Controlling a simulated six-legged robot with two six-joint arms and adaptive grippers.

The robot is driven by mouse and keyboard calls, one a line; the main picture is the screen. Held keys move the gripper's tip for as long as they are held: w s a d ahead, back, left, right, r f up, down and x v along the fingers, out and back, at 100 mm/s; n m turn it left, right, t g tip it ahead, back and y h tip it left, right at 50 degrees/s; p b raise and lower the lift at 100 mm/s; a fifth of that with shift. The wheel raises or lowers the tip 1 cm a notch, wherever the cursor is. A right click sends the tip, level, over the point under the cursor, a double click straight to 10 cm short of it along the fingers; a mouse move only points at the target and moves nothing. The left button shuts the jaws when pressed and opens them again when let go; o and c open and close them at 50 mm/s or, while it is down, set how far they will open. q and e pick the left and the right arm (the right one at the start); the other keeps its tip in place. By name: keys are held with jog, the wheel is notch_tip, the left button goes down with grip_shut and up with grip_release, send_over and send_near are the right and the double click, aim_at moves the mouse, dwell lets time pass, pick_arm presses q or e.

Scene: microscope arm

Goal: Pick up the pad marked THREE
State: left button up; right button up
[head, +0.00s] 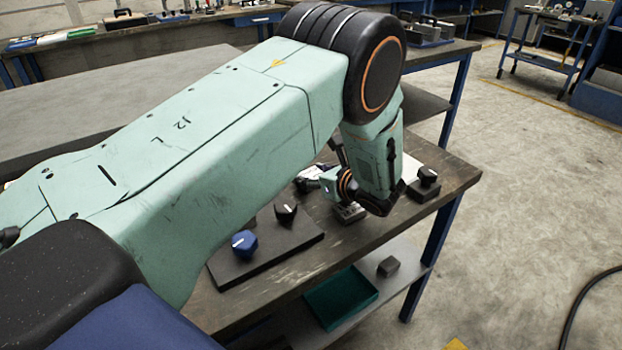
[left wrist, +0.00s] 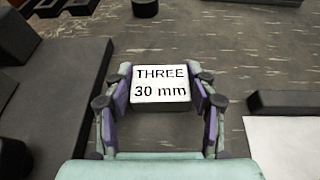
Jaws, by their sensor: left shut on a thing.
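The pad marked THREE (left wrist: 160,76) has a white top with "THREE 30 mm" in black and faces the left wrist camera. My left gripper (left wrist: 162,90) is shut on it, with one purple-sided finger on each side of the pad. I cannot tell whether the pad touches the table or hangs just above it. In the head view my left arm reaches across the workbench and its wrist (head: 345,185) points down near the bench's right part. The pad is not clearly visible there, and the fingertips are mostly hidden. My right gripper is not in view.
A dark board with a blue knob (head: 244,243) and a black knob (head: 286,208) is on the wooden bench (head: 458,178). A dark block (head: 428,178) stands to the wrist's right. A teal tray (head: 340,297) and small dark block (head: 388,266) are on the lower shelf.

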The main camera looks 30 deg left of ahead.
pick_arm(q)
grip_shut()
dwell(0.3)
